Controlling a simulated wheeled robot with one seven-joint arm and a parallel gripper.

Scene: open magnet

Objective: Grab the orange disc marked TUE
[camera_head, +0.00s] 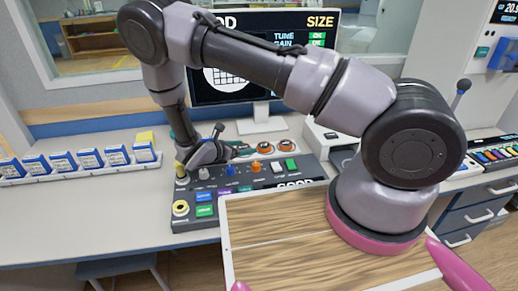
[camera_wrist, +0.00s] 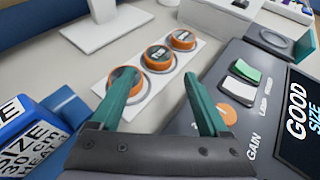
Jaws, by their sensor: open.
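Three orange discs with dark labels sit in a row on a white strip in the wrist view: a near one (camera_wrist: 117,74), a middle one (camera_wrist: 158,57) and a far one (camera_wrist: 182,39). The labels are too small and slanted for me to tell surely which reads TUE. In the head view, two orange discs (camera_head: 262,147) (camera_head: 285,145) show beyond the console. My gripper (camera_wrist: 160,76) is open and empty, its teal fingers pointing at the row. The left finger overlaps the near disc in the picture; the right finger is beside the console edge.
The control console (camera_head: 250,178) with knobs and buttons stands close to the right finger in the wrist view. A blue box (camera_wrist: 28,128) is at left. The monitor stand (camera_wrist: 108,27) rises behind the strip. Several blue boxes (camera_head: 90,160) line the counter's left.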

